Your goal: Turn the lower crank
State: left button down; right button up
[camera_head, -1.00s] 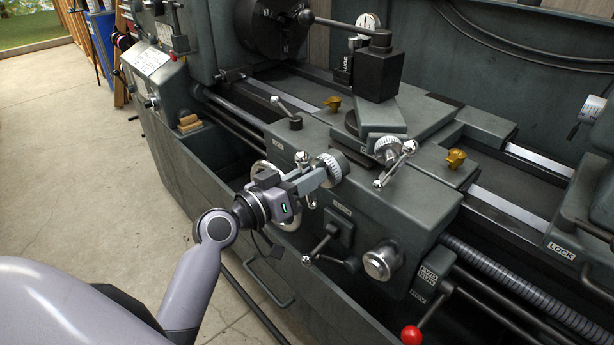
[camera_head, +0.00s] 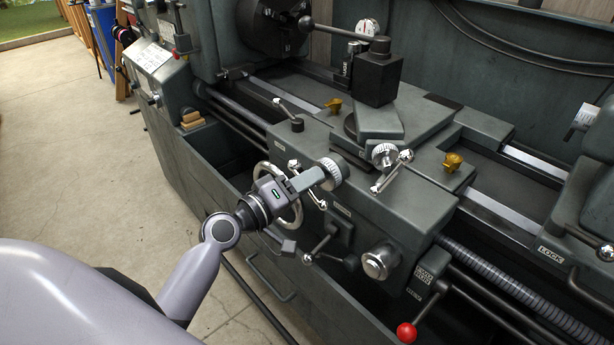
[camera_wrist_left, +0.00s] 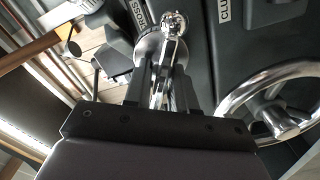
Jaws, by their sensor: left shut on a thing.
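The lower crank is a chrome bar with ball ends beside a graduated dial (camera_head: 331,172) on the lathe carriage's front. My left gripper (camera_head: 312,180) reaches it from the left and is shut on its bar. One ball end (camera_head: 321,204) shows below the fingers; the middle of the bar is hidden. In the left wrist view the chrome bar and ball (camera_wrist_left: 175,24) stand between the two fingers (camera_wrist_left: 163,85). The upper crank (camera_head: 392,171), with its own dial, is free, up and to the right. My right gripper is not in view.
A large chrome handwheel (camera_head: 294,207) sits close behind my left wrist; it also shows in the wrist view (camera_wrist_left: 275,115). A small lever (camera_head: 320,250) and round chrome knob (camera_head: 379,263) are below. A red-knobbed lever (camera_head: 406,332) stands lower right. The floor at left is clear.

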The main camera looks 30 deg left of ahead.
pick_arm(q)
jog(key=shift+n, duration=0.6)
jog(key=c, duration=1.2)
grip_release()
jog(key=shift+o, duration=0.2)
jog(key=b+v, duration=0.1)
jog(key=v, duration=0.6)
